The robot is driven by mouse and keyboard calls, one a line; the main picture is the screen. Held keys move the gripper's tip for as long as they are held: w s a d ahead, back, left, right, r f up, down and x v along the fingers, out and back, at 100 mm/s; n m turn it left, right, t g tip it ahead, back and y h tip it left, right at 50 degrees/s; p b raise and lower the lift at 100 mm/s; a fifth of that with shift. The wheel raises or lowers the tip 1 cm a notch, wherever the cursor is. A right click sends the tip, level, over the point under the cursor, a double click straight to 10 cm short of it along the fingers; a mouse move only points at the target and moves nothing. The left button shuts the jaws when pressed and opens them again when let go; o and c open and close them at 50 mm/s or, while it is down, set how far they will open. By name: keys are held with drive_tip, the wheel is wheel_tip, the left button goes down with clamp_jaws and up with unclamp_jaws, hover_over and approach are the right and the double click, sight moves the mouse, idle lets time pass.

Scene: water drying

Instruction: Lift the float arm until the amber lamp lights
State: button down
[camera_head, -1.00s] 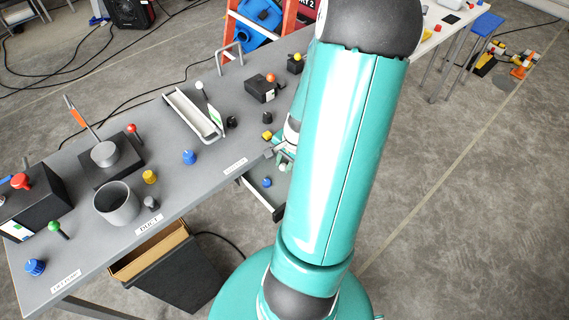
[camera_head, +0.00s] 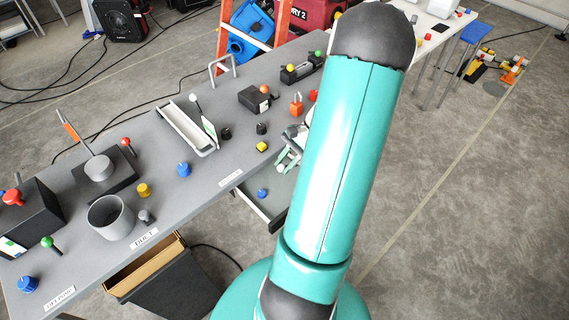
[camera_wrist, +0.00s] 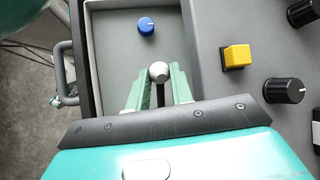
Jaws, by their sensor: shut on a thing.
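In the wrist view my gripper (camera_wrist: 160,85) has its two green fingers close around a pale round knob or ball (camera_wrist: 159,72), over an open drawer. In the head view my gripper (camera_head: 284,162) shows beside my arm, low at the table's front edge. A thin rod with a white ball (camera_head: 194,98) stands at a white trough; I cannot tell if this is the float arm. An orange ball (camera_head: 264,89) tops a black box and a yellow ball (camera_head: 290,68) sits further back; neither is clearly the amber lamp or visibly lit.
The grey drawer (camera_head: 252,203) sticks out and holds a blue knob (camera_head: 262,193). A yellow block (camera_head: 262,146) and black knobs (camera_head: 226,133) are on the table near my gripper. A grey cup (camera_head: 109,220) and a bin (camera_head: 175,280) are to the left.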

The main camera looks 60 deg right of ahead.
idle(0.3)
drive_tip(key=c, duration=1.2)
unclamp_jaws()
drive_tip(key=shift+c, duration=0.2)
drive_tip(key=v, duration=1.4)
